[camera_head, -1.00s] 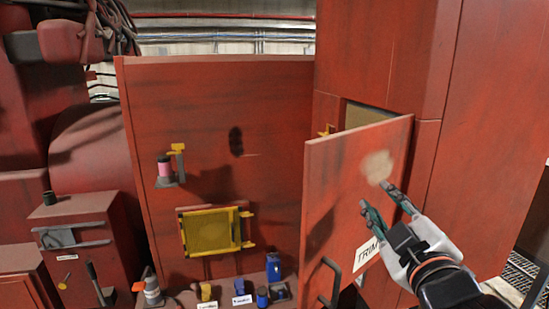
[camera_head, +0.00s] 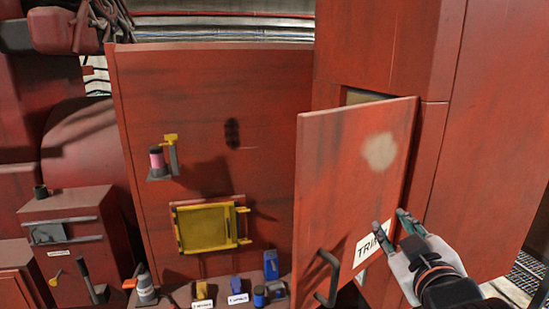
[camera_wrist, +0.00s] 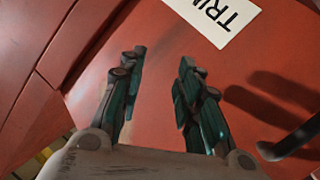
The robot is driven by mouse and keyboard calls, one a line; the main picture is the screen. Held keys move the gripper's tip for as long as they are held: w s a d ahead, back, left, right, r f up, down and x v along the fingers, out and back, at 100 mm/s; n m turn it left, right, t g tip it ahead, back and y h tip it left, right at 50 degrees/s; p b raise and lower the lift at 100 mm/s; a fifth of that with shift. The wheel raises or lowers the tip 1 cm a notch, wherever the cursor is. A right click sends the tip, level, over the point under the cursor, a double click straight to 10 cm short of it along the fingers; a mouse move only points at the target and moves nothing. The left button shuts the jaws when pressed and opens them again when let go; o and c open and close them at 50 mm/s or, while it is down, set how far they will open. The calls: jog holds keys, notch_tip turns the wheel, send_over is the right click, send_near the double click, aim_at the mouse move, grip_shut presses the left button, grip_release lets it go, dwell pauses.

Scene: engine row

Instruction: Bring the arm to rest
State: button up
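My gripper (camera_head: 390,226) is at the lower right of the head view, in front of the red hinged door (camera_head: 335,165) with the white "TRIM" label (camera_head: 370,243). In the wrist view my gripper (camera_wrist: 160,70) has its two green-and-black fingers apart, with nothing between them but the red door surface (camera_wrist: 160,30) behind. The label (camera_wrist: 215,15) is at the top of that view. I cannot tell the exact gap between the fingertips and the door. The door stands ajar from its cabinet.
A dark door handle (camera_head: 328,278) juts out left of my gripper. A yellow framed panel (camera_head: 206,228) and a pink spool (camera_head: 157,160) are on the red wall panel. Small blue and yellow items stand on a low ledge (camera_head: 215,300). A red box cabinet (camera_head: 75,215) stands left.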

jog(key=s+f+m+g+b, duration=0.1)
jog(key=s+f+g+b, duration=0.2)
jog(key=f+b, duration=0.8)
jog(key=s+a+f+m+g+y+b, duration=0.1)
jog(key=s+f+m+g+b, duration=0.1)
jog(key=f+b, duration=1)
jog(key=s+a+f+m+g+b, duration=0.1)
jog(key=s+f+g+b, duration=0.3)
jog(key=f+b, duration=0.8)
notch_tip(320, 180, down, 16)
jog(key=shift+s+a+f+m, duration=0.1)
jog(key=shift+s+a+m, duration=0.15)
jog(key=shift+m, duration=0.45)
